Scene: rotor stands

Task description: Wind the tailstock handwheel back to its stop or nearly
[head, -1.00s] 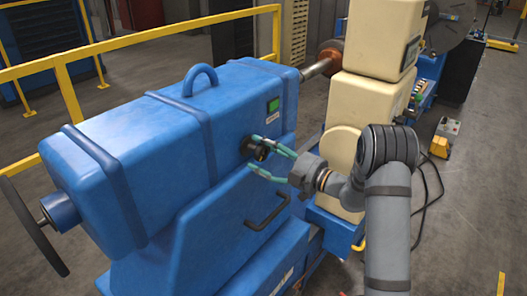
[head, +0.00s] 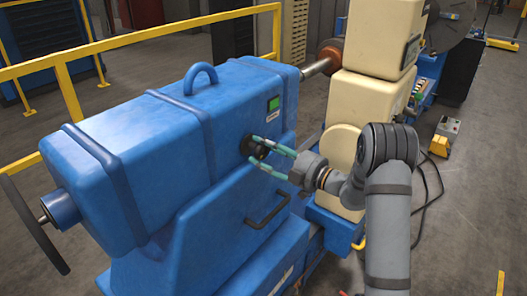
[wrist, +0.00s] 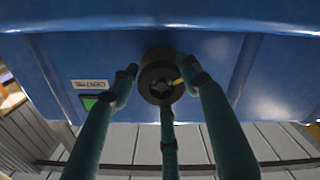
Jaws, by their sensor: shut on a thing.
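The blue tailstock (head: 150,130) fills the left and middle of the head view. Its large dark handwheel (head: 36,228) is at the far left end, on a short shaft, away from my gripper. A round black knob (head: 247,146) sits on the side face, and in the wrist view it shows a star-shaped centre (wrist: 158,86) and a small yellow mark. My gripper (head: 258,150) has teal fingers shut on this knob. In the wrist view its fingers (wrist: 160,90) reach around the knob from left, right and below.
A green square (head: 273,104) with a label reading like "CENTRE" is above the knob. A yellow rail (head: 150,36) runs behind the tailstock.

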